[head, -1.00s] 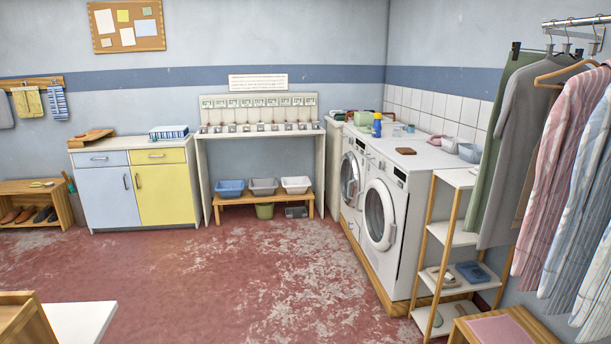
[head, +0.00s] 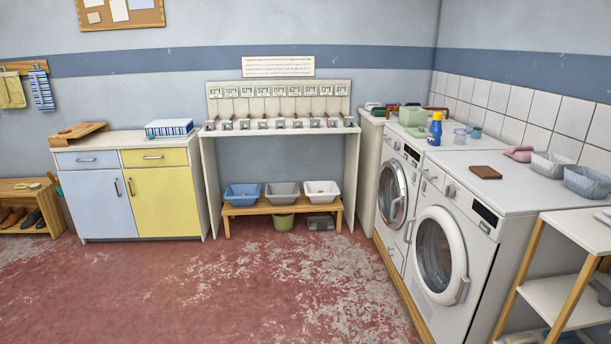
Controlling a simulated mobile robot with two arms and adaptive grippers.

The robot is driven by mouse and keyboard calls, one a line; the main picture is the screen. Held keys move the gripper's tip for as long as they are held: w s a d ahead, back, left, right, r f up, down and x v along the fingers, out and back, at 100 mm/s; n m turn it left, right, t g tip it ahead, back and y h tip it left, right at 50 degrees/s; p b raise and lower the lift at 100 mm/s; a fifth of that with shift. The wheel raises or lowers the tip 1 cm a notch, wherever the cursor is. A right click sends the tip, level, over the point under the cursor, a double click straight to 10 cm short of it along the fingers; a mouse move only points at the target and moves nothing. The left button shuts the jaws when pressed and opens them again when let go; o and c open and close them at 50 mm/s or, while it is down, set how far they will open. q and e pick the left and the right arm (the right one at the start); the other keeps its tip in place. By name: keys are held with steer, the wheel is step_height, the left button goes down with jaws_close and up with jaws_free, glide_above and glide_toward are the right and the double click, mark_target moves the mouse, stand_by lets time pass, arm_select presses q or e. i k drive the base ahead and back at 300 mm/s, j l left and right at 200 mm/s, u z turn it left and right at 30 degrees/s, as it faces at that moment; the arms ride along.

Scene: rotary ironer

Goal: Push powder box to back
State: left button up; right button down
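No box in view is clearly marked as the powder box. A blue-and-white striped box (head: 169,128) lies on the right part of the cabinet top, near the wall. A green container (head: 412,116) stands at the back of the washing machines, beside a blue bottle with a yellow cap (head: 435,129). I cannot tell for sure which of these is the powder box. Neither of my grippers shows in the head view.
The blue-and-yellow cabinet (head: 158,202) stands left of a white panel stand with tubs (head: 282,194) on a low bench. Two front-loading machines (head: 440,250) line the right wall, with a shelf rack (head: 565,292) in front. The red floor between is clear.

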mark_target(410, 116)
steer(key=i, duration=2.1)
steer(key=i+z, duration=0.25)
steer(key=i, duration=0.45)
steer(key=i+z, duration=0.2)
steer(key=i, duration=0.55)
steer(key=i+j+z, duration=0.25)
steer(key=i, duration=0.45)
